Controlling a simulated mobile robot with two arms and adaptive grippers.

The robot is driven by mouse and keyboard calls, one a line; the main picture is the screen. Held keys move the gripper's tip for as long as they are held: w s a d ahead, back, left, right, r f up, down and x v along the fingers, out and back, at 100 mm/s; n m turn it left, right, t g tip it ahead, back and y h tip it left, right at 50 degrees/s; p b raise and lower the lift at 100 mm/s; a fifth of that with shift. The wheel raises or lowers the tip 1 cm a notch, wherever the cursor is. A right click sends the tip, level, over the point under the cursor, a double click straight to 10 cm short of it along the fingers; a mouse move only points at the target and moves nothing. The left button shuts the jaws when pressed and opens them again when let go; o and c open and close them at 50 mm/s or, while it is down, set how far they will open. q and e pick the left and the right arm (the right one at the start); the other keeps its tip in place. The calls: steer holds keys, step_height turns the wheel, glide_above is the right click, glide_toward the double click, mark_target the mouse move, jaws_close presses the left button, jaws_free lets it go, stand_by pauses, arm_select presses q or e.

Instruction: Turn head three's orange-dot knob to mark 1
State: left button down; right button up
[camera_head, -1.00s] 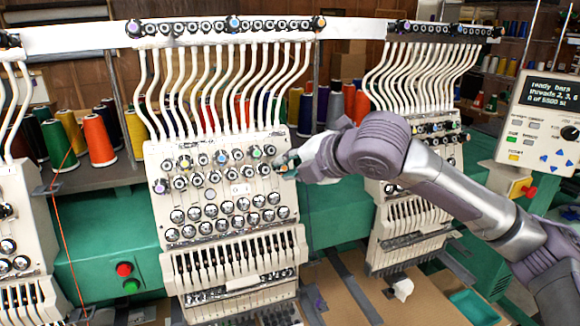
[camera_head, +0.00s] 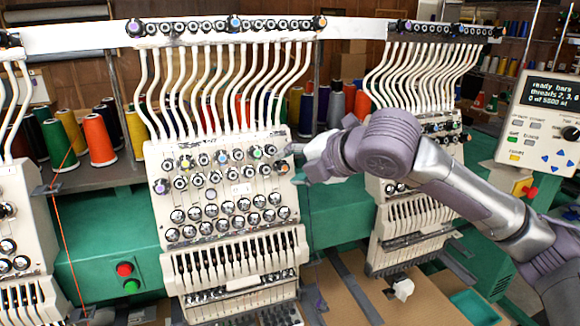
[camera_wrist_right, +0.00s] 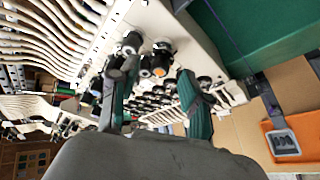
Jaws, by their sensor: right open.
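The embroidery head (camera_head: 205,197) in the middle of the head view carries rows of dark knobs, some with coloured dots. In the right wrist view a dark knob with an orange dot (camera_wrist_right: 159,71) shows beyond and between my fingers. A knob at the panel's right edge (camera_head: 282,167) in the head view seems to be the same one; its dot's angle is too small to read. My right gripper (camera_head: 298,165) is beside it, just right of the panel; its two fingers (camera_wrist_right: 158,102) are apart and hold nothing. My left gripper is not in view.
More dark knobs (camera_wrist_right: 132,43) sit close to the fingers. White thread tubes (camera_head: 225,85) rise above the panel. A second head (camera_head: 415,200) stands behind my right arm, and a control box (camera_head: 543,120) is at the right. Green machine body (camera_head: 335,210) lies below the arm.

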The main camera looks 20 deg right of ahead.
steer(key=v, duration=1)
steer(key=shift+s, duration=0.3)
steer(key=shift+d, duration=0.15)
